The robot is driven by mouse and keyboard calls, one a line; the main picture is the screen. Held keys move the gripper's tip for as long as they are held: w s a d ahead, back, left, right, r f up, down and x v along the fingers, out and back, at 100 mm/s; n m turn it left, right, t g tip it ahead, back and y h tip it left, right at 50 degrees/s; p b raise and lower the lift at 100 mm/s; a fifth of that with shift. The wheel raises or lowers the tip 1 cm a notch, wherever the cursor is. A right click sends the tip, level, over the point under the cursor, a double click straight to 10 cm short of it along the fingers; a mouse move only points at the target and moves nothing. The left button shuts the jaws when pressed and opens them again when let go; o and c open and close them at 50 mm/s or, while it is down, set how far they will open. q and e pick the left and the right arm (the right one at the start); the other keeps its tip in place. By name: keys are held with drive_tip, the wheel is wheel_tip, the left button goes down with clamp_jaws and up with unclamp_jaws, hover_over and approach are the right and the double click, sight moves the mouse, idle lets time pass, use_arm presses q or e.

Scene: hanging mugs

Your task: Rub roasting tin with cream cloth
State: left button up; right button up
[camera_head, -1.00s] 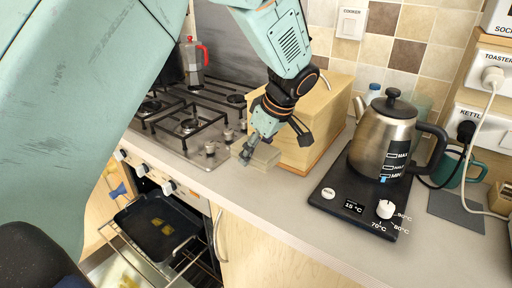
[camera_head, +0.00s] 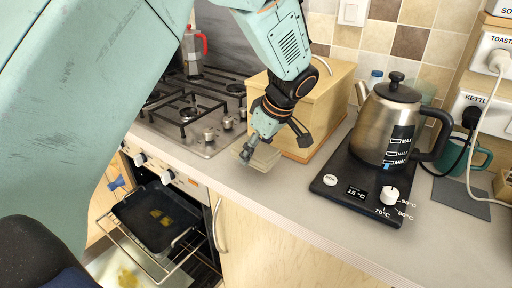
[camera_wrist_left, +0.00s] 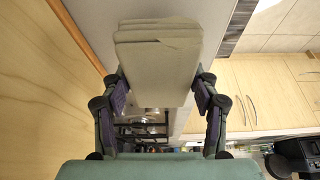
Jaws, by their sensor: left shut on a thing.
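My left gripper (camera_head: 256,148) is shut on the folded cream cloth (camera_head: 266,158), beside the wooden box at the counter's front edge. In the left wrist view, the cloth (camera_wrist_left: 158,62) is a thick folded pad between the two fingers of the gripper (camera_wrist_left: 160,92). I cannot tell whether the cloth touches the counter. The dark roasting tin (camera_head: 150,232) lies in the open oven below, to the lower left of the gripper. It has several yellow-brown stains inside. The gripper is well above and apart from it. My right gripper is not in view.
The oven rack (camera_head: 133,248) juts out under the tin. The hob (camera_head: 190,118) with a moka pot (camera_head: 193,55) is at left. The wooden box (camera_head: 308,112) stands close behind the gripper. A kettle (camera_head: 388,125) on its base is at right. The front counter strip is clear.

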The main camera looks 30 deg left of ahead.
sight(256, 172)
use_arm(q)
drive_tip(key=shift+f+b, duration=1.4)
drive_tip(key=shift+f, duration=0.7)
drive_tip(key=o, duration=1.1)
drive_tip(key=shift+o, duration=1.2)
drive_tip(key=shift+r, duration=0.25)
drive_tip(key=shift+c, duration=0.4)
drive_tip(key=c, duration=1.3)
drive_tip(key=shift+r+p, duration=2.35)
drive_tip(key=shift+r, duration=0.65)
drive_tip(key=shift+c, duration=0.2)
